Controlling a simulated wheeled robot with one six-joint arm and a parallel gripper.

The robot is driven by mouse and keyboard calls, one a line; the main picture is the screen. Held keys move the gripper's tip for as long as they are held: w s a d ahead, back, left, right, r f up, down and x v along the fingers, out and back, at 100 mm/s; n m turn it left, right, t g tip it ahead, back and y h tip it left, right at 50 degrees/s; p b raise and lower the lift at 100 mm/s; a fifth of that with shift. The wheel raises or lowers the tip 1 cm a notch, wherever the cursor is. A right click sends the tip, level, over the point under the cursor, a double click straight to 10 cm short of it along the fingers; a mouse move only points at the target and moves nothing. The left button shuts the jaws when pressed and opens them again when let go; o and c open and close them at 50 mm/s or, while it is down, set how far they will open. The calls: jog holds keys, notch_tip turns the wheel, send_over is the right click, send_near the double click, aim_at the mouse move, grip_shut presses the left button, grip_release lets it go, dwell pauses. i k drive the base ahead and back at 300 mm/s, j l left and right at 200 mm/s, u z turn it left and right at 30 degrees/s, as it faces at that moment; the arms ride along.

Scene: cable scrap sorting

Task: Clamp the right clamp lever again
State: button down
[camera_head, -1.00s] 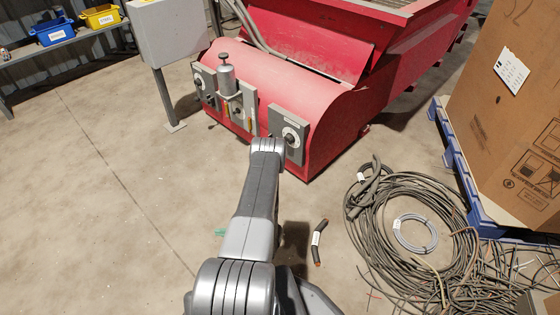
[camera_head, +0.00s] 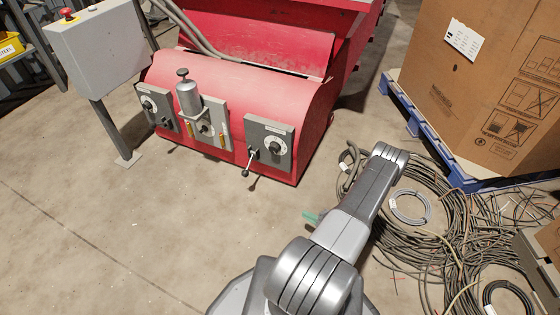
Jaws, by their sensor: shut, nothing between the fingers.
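The right clamp lever (camera_head: 250,162) is on the grey right panel (camera_head: 279,158) at the front of the red machine. It is a thin rod with a dark knob, pointing down and slightly left past the panel's lower left corner. A round dial (camera_head: 274,146) sits beside it on the same panel. My arm reaches up from the bottom, to the right of the panel and apart from it. My gripper does not show; the arm's bend hides it or it is out of frame. A small green piece shows beside my arm, too unclear to name.
The red machine (camera_head: 240,92) also carries a left panel (camera_head: 157,106) and a middle panel with a grey cylinder (camera_head: 188,98). A grey box on a post (camera_head: 97,48) stands left. Cable coils (camera_head: 420,240), a blue pallet (camera_head: 424,133) and a carton (camera_head: 490,90) lie right. The floor at left is clear.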

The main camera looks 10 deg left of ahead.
aim_at(245, 173)
jog(key=i+j+z, duration=0.1)
jog(key=j, duration=0.35)
jog(key=i+j+z, duration=0.15)
jog(key=j, duration=0.35)
jog(key=i+j+z, duration=0.1)
jog(key=j, duration=0.4)
